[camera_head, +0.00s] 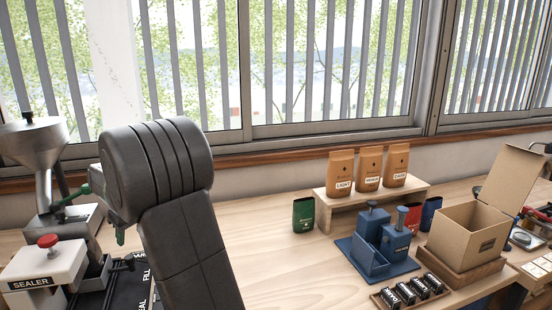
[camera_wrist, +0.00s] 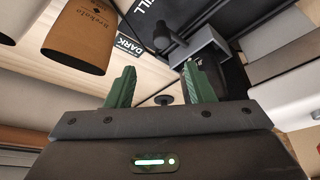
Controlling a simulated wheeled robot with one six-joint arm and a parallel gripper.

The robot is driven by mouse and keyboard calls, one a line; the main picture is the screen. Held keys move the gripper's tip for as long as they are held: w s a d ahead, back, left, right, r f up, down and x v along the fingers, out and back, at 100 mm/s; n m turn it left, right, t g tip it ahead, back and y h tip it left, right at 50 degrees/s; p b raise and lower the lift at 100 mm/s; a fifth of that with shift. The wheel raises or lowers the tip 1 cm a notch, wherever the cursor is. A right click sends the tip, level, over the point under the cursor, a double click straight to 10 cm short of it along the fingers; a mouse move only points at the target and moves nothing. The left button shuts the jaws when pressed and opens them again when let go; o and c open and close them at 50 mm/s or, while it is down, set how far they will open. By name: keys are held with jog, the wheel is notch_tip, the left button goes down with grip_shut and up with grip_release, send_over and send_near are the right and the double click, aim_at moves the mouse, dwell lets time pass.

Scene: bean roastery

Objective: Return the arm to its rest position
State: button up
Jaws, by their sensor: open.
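My arm (camera_head: 190,245) stands raised in the left foreground of the head view, in front of the bench. In the wrist view my gripper (camera_wrist: 157,68) has its two green fingers spread wide apart with nothing between them. In the head view only bits of green finger show at the left of the arm; the rest of the gripper is hidden behind it. In the wrist view a brown bag (camera_wrist: 80,38) is at the upper left, beyond the fingers and apart from them.
The sealer (camera_head: 45,270) and a metal funnel (camera_head: 35,145) stand close at the arm's left. Three brown bags stand on a wooden riser (camera_head: 325,208). A blue stand (camera_head: 372,262) and an open cardboard box (camera_head: 465,235) are at the right.

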aim_at(129, 258)
jog(key=p+x, duration=0.1)
jog(key=x, duration=0.8)
jog(key=shift+a+f, duration=0.15)
jog(key=shift+f, duration=0.25)
jog(key=shift+s+f, duration=0.15)
jog(key=shift+f, duration=0.15)
jog(key=shift+s+d+r, duration=0.1)
jog(key=shift+s+d, duration=0.15)
jog(key=shift+s, duration=0.5)
